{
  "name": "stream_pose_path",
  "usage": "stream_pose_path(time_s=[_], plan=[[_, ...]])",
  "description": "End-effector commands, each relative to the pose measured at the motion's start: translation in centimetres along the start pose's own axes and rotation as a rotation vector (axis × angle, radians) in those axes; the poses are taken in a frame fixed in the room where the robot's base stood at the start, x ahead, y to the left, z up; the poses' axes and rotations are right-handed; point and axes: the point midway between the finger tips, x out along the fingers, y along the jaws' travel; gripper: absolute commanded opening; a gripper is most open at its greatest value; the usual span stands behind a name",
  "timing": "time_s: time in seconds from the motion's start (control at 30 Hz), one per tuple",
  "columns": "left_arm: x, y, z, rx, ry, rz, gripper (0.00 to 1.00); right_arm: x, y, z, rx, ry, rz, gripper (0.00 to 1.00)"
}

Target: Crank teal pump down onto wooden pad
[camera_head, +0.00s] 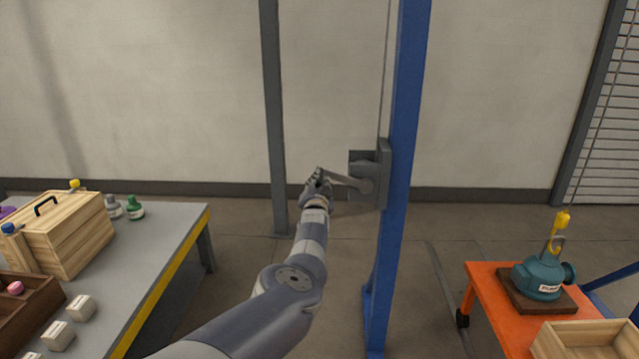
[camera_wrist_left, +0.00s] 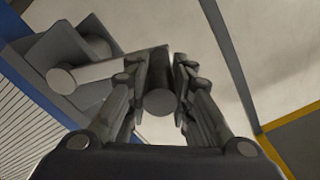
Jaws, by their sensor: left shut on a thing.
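The teal pump (camera_head: 541,276) is at the right in the head view, at the wooden pad (camera_head: 516,291) on an orange cart. A yellow hook block (camera_head: 560,222) hangs just above it, with a hook at the pump's top ring. I cannot tell whether the pump's base fully rests on the pad. The grey winch (camera_head: 371,176) is mounted on the blue post, with its crank arm (camera_head: 345,180) pointing left. My left gripper (camera_head: 318,180) is shut on the crank handle (camera_wrist_left: 161,102), which shows between the fingers in the left wrist view. My right gripper is not in view.
The blue post (camera_head: 396,150) stands in the middle, with a thin cable beside it. A grey bench (camera_head: 165,240) with a wooden toolbox (camera_head: 70,240) and bottles stands at the left. The orange cart (camera_head: 490,300) also carries a wooden tray (camera_head: 580,340). The floor between is clear.

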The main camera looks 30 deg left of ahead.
Motion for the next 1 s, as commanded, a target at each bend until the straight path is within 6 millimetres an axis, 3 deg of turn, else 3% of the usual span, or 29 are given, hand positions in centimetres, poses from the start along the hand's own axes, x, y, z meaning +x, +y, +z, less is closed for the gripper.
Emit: stream_pose_path(time_s=[0.03, 0.43, 0.47, 0.53, 1.0], plan=[[-0.1, 0.11, 1.47, 0.018, -0.021, 0.004, 0.0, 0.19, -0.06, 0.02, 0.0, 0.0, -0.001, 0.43], [-0.11, 0.18, 1.38, 0.016, -0.02, 0.005, 0.0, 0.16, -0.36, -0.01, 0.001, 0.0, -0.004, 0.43], [-0.11, 0.18, 1.37, 0.016, -0.02, 0.005, 0.26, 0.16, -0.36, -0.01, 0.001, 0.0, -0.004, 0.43], [-0.11, 0.19, 1.34, 0.015, -0.019, 0.005, 0.41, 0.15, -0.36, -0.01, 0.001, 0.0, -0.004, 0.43], [-0.09, 0.25, 0.6, 0.009, -0.009, 0.005, 0.43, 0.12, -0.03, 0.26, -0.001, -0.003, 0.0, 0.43]])
